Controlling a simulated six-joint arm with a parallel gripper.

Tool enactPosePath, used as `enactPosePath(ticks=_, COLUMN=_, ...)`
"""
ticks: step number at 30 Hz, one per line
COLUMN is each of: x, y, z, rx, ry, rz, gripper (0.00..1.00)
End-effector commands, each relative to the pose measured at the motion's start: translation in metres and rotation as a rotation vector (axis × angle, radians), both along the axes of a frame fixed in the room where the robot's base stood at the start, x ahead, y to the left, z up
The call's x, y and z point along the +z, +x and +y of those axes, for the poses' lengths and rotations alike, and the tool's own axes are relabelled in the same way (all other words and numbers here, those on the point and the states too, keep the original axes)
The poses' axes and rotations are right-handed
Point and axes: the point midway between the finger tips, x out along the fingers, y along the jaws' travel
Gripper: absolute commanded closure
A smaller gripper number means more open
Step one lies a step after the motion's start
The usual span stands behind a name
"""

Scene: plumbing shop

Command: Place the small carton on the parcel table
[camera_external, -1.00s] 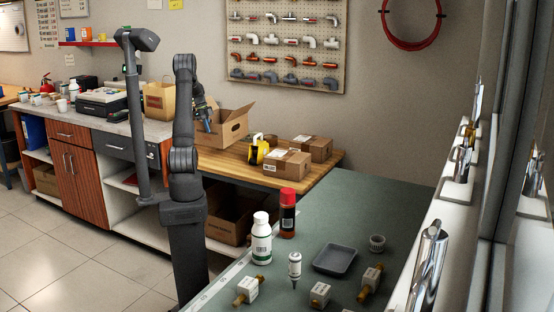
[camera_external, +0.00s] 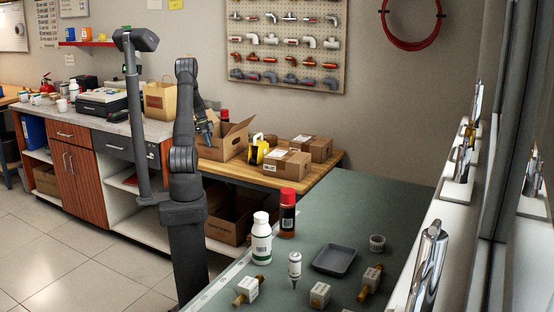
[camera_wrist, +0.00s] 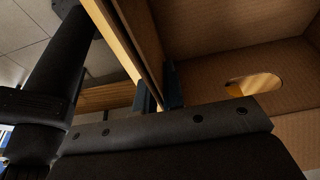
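The small carton (camera_external: 232,143) is an open-topped brown cardboard box with raised flaps, in the external view at the left part of the wooden parcel table (camera_external: 300,178). My gripper (camera_external: 207,132) is at the carton's left side. In the wrist view, the fingers (camera_wrist: 160,92) are on either side of one carton wall, shut on it, and the carton's inside (camera_wrist: 215,60) with an oval hand hole shows at right. The carton is at or just above the tabletop; I cannot tell whether its base touches.
Two closed parcels (camera_external: 287,165) and a yellow object (camera_external: 257,149) stand right of the carton. A red-capped bottle (camera_external: 225,115) shows behind it. A paper bag (camera_external: 160,101) stands on the counter at left. The table's right end has a little free room.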

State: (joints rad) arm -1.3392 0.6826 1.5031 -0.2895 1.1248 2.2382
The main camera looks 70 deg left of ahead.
Motion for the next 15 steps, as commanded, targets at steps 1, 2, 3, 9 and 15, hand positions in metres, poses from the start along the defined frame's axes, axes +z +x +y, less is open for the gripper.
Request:
enactPosePath(ticks=1, x=0.0, y=0.0, z=0.0, rx=0.0, ry=0.0, rz=0.0, gripper=0.81)
enactPosePath(ticks=2, x=0.001, y=0.0, z=0.0, rx=0.0, ry=0.0, rz=0.0, gripper=0.75)
enactPosePath(ticks=3, x=0.001, y=0.0, z=0.0, rx=0.0, ry=0.0, rz=0.0, gripper=0.75)
enactPosePath(ticks=9, x=0.001, y=0.0, z=0.0, rx=0.0, ry=0.0, rz=0.0, gripper=0.75)
enactPosePath(ticks=15, x=0.014, y=-0.002, z=0.003, rx=0.001, ry=0.003, rz=-0.001, gripper=0.75)
